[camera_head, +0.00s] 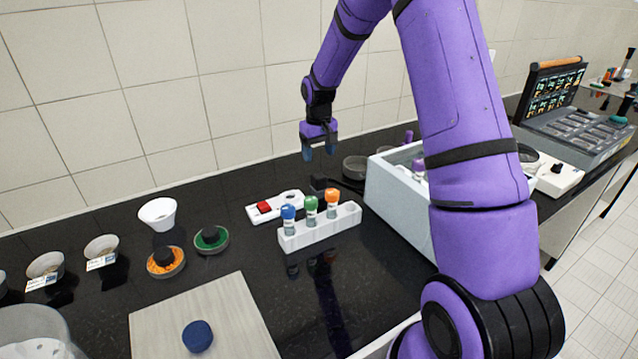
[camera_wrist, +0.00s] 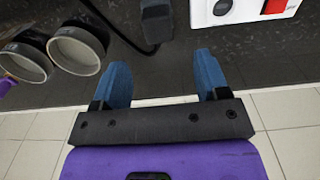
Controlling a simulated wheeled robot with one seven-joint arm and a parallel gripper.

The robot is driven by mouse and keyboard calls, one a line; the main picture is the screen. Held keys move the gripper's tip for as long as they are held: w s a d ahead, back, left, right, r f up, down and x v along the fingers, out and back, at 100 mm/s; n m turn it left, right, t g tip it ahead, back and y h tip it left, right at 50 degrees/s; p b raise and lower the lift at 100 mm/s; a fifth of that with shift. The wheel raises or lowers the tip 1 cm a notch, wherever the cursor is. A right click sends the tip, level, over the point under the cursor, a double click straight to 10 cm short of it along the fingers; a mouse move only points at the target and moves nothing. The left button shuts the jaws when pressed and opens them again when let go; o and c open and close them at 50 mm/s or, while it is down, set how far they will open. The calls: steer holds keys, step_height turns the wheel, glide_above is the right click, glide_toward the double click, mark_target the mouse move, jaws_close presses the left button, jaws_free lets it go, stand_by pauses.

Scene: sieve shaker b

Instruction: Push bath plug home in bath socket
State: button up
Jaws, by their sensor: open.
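The bath plug is a small dark block (camera_head: 319,183) with a black cable, on the dark counter in the head view. It shows at the top of the wrist view (camera_wrist: 156,22). The bath socket is a white unit (camera_head: 262,211) with a red switch, left of the plug in the head view. Part of it shows at the top right of the wrist view (camera_wrist: 240,10), with a round dark spot. A gap shows between plug and socket unit. My gripper (camera_head: 319,152) is open and empty, above and behind the plug. Its blue fingertips (camera_wrist: 163,75) are apart from the plug.
A white rack (camera_head: 320,232) with several coloured-cap tubes stands in front of the socket. The grey bath (camera_head: 385,195) is to the right. Round dark-rimmed pots (camera_wrist: 78,50) stand near the wall, which runs close behind my gripper. The cable crosses the counter beside them.

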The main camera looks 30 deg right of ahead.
mark_target(319, 175)
steer(key=shift+w+d+f, duration=0.15)
steer(key=shift+w+f, duration=0.05)
steer(key=shift+f, duration=0.3)
steer(key=shift+w+d+f, duration=0.1)
steer(key=shift+w+f, duration=0.05)
steer(key=shift+f, duration=0.35)
steer(key=shift+f, duration=4.5)
steer(key=c, duration=1.2)
steer(key=shift+r, duration=3.05)
steer(key=shift+r, duration=0.15)
steer(key=shift+r, duration=1.35)
